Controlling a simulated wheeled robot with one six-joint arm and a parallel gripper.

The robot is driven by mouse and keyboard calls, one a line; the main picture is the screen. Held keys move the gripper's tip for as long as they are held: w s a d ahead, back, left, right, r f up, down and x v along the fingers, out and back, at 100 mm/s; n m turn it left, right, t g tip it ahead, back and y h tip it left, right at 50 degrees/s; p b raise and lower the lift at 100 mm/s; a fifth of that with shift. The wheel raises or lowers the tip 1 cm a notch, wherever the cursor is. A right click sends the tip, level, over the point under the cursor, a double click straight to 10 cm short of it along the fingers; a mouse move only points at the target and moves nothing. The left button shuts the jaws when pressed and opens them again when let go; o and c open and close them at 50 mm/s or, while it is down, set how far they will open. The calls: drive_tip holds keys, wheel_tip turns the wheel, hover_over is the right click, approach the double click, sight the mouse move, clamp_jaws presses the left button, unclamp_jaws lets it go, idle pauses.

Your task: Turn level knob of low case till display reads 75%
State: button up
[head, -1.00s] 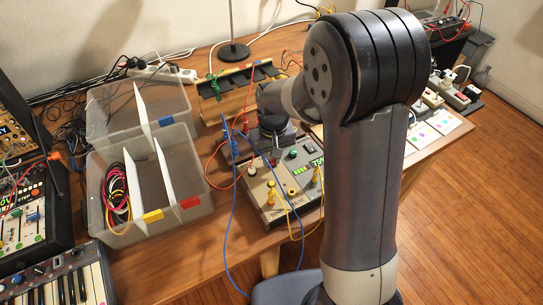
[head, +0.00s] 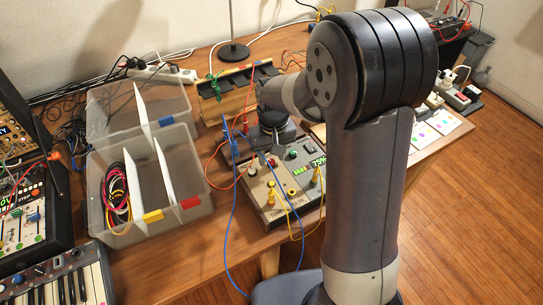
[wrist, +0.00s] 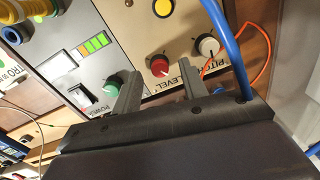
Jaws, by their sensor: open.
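The low case (head: 262,194) stands on the table with yellow-plugged leads on its front. Its green display (head: 318,162) appears to read 75%. In the wrist view the red level knob (wrist: 158,66) sits on the beige panel beside the word LEVEL, with a white pointer line. My gripper (wrist: 160,75) is open, one finger on either side of the red knob; I cannot tell whether they touch it. In the head view my gripper (head: 272,154) is over the back left of the case and hides part of that panel.
In the wrist view a green power knob (wrist: 112,86) is close by the left finger and a white pitch knob (wrist: 208,45) by the right. A blue cable (wrist: 228,45) passes close to the right finger. A clear divided box (head: 112,234) stands left of the case.

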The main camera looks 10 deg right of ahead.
sight(273, 160)
wheel_tip(273, 160, up, 10)
drive_tip(key=shift+d+f+p, duration=0.15)
drive_tip(key=shift+p, duration=0.15)
drive_tip(key=shift+f, duration=0.15)
wheel_tip(273, 160, down, 11)
drive_tip(key=shift+r+b, duration=0.1)
drive_tip(key=shift+b, duration=0.3)
drive_tip(key=shift+r, duration=0.1)
idle(0.4)
